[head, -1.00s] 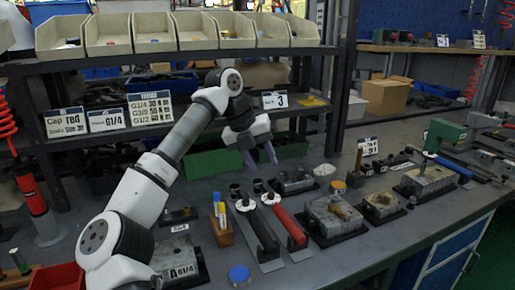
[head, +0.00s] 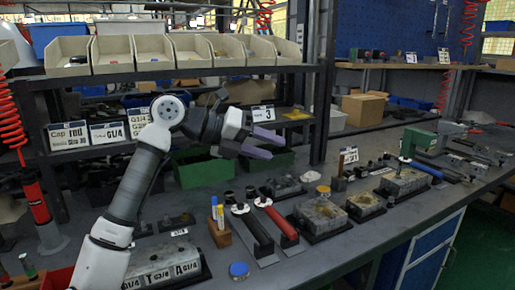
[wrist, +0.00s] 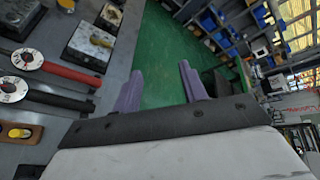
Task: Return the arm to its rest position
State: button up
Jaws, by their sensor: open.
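My gripper (head: 266,145) is raised above the workbench (head: 345,245) in the head view, in front of the lower shelf. Its two purple fingers are apart with nothing between them, pointing right. In the wrist view my gripper (wrist: 160,88) also shows open and empty, with the green floor behind the fingers. My white and grey arm rises from the lower left and bends at the elbow.
Below the gripper lie a black-handled tool (head: 252,230), a red-handled tool (head: 276,220) and metal valve blocks (head: 322,214). A shelf with beige bins (head: 141,52) and a dark upright post (head: 323,110) stand behind. Open air surrounds the fingers.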

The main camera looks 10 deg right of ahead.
jog(key=shift+s+a+r, duration=0.2)
jog(key=shift+s+r, duration=0.15)
jog(key=shift+s, duration=0.1)
